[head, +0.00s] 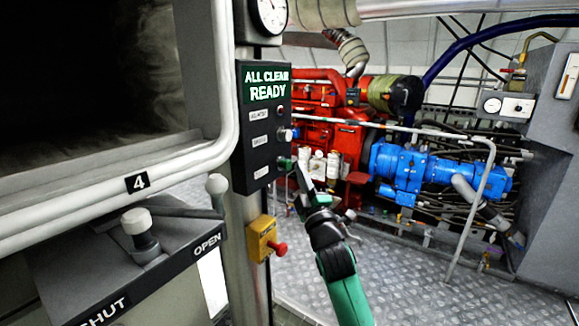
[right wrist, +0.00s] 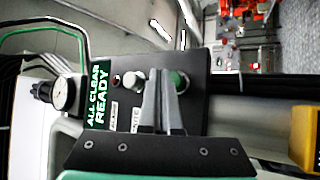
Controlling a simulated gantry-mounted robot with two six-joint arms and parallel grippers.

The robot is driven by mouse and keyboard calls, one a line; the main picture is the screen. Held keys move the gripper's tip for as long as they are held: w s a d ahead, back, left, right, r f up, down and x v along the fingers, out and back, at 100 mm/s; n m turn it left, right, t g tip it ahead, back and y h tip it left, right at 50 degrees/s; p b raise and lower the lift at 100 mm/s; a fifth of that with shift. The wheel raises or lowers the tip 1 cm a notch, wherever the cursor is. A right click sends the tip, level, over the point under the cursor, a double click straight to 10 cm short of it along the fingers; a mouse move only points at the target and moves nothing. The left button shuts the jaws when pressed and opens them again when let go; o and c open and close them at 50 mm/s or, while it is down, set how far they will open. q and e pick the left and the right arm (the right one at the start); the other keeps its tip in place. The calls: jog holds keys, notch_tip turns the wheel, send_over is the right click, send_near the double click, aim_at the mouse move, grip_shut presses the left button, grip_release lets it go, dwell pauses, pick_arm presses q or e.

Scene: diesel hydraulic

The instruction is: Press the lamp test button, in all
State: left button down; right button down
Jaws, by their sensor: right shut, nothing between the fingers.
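A black control panel (head: 263,190) on the post carries a lit green display (head: 265,86) reading "ALL CLEAR READY". Below it are a small dark red lamp or button (head: 281,109), a pale button (head: 286,135) and a green button (head: 285,162); their labels are too small to read surely. My right gripper (head: 302,172) is shut and empty, its tips close to the green button. In the right wrist view, the shut fingers (right wrist: 159,78) point at the panel between the pale button (right wrist: 134,81) and the green button (right wrist: 180,81). Contact cannot be told. My left gripper is not in view.
A yellow box with a red knob (head: 265,239) sits below the panel. A pressure gauge (head: 269,14) is above it. On the left are a large opening marked 4 and a lever plate (head: 165,262) marked SHUT and OPEN. Red and blue machinery (head: 405,172) stands behind a railing.

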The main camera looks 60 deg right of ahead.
jog(key=shift+w+b, duration=0.3)
jog(key=shift+w, duration=0.1)
jog(key=shift+w+b, duration=0.45)
jog(key=shift+w, duration=0.1)
dwell(0.6)
dwell(0.4)
jog(key=shift+s+p, duration=0.95)
jog(key=shift+p, duration=0.15)
